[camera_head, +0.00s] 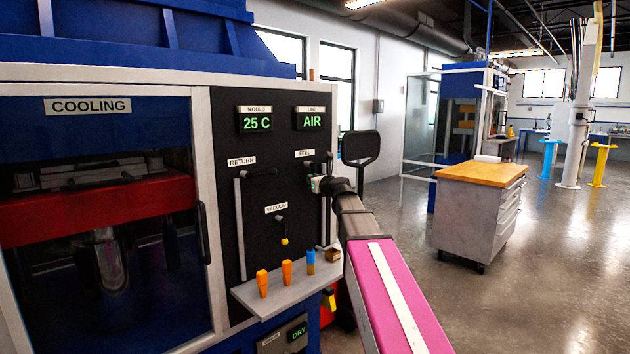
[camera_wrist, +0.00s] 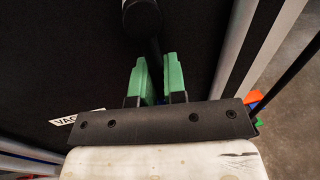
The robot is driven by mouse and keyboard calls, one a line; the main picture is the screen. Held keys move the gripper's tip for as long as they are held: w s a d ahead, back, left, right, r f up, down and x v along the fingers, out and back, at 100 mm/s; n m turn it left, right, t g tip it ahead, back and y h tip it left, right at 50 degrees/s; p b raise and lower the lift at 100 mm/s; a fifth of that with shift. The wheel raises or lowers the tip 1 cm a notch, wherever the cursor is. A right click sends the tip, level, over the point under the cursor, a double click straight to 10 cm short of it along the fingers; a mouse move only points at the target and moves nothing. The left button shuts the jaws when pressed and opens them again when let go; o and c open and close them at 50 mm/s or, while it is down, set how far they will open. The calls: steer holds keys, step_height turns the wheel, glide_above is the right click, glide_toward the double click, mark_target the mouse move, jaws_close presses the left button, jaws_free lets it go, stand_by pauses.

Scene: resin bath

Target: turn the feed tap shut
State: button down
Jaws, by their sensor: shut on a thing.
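The feed tap (camera_head: 329,161) is on the black panel of the blue machine, below the FEED label (camera_head: 305,153). Its dark handle (camera_wrist: 143,18) shows in the wrist view, running down between the green fingers of my gripper (camera_wrist: 160,78). The fingers are shut on this handle. In the head view my gripper (camera_head: 318,184) is at the panel just under the FEED label, and its wrist and the tap overlap, so the handle's exact angle is hard to tell there.
The return tap (camera_head: 262,171) is to the left, with the vacuum tap (camera_head: 281,222) below. A shelf (camera_head: 250,295) under the panel carries orange plugs (camera_head: 262,283) and other small pieces. Displays read 25 C and AIR. A wood-topped cart (camera_head: 480,172) stands right, with open floor around it.

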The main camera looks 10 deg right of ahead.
steer(key=shift+s+a+m, duration=0.1)
steer(key=shift+a+m, duration=0.1)
steer(key=shift+m, duration=0.2)
steer(key=c, duration=1.2)
jaws_free()
steer(key=v, duration=1)
steer(key=shift+s+d, duration=0.2)
steer(key=shift+s, duration=0.15)
